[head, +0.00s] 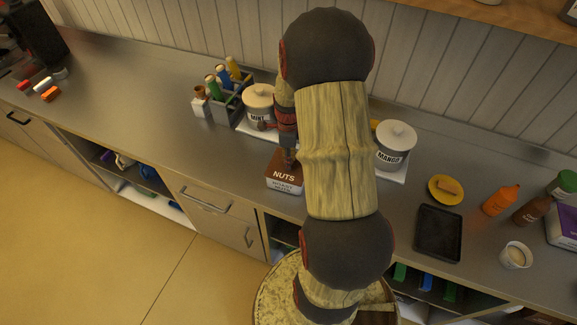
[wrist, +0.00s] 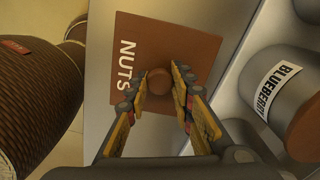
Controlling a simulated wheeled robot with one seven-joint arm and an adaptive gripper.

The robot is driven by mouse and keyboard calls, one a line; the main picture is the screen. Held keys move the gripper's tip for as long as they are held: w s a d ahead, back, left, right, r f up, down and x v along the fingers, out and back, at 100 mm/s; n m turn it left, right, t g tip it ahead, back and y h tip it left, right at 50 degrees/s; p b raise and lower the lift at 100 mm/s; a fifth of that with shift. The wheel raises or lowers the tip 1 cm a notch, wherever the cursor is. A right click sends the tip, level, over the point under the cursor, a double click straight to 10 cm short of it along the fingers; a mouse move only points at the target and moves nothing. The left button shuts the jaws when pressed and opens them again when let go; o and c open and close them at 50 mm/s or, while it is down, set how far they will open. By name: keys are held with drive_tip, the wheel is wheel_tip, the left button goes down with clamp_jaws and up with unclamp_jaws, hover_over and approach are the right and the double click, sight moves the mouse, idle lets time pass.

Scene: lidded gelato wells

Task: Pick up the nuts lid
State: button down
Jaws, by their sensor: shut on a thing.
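The brown square nuts lid (wrist: 195,45) lies under my gripper in the wrist view, with white NUTS lettering and a round brown knob (wrist: 158,78). My gripper (wrist: 160,98) is shut on the knob, one finger on each side. In the head view the lid (head: 284,174) is on or just over a small box (head: 283,186) with pale lettering near the counter's front edge. I cannot tell whether there is a gap under it. My gripper (head: 290,160) points down at its back part, and my arm hides the area to the right.
A MINT jar (head: 258,101) and a caddy of bottles (head: 228,95) stand behind. A MANGO jar (head: 394,150) is to the right, with a dark tray (head: 438,234) beyond. The wrist view shows a BLUEBERRY jar (wrist: 282,88) close by. The counter left of the box is clear.

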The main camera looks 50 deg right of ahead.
drive_tip(key=shift+r, duration=0.1)
drive_tip(key=shift+r, duration=0.55)
wheel_tip(320, 180, up, 2)
drive_tip(key=shift+s+r, duration=0.15)
drive_tip(key=shift+r, duration=0.05)
drive_tip(key=s+a+r+p, duration=0.1)
drive_tip(key=s+r, duration=0.8)
drive_tip(key=s, duration=0.4)
drive_tip(key=shift+s+r, duration=0.2)
drive_tip(key=shift+s, duration=0.15)
drive_tip(key=shift+a, duration=0.15)
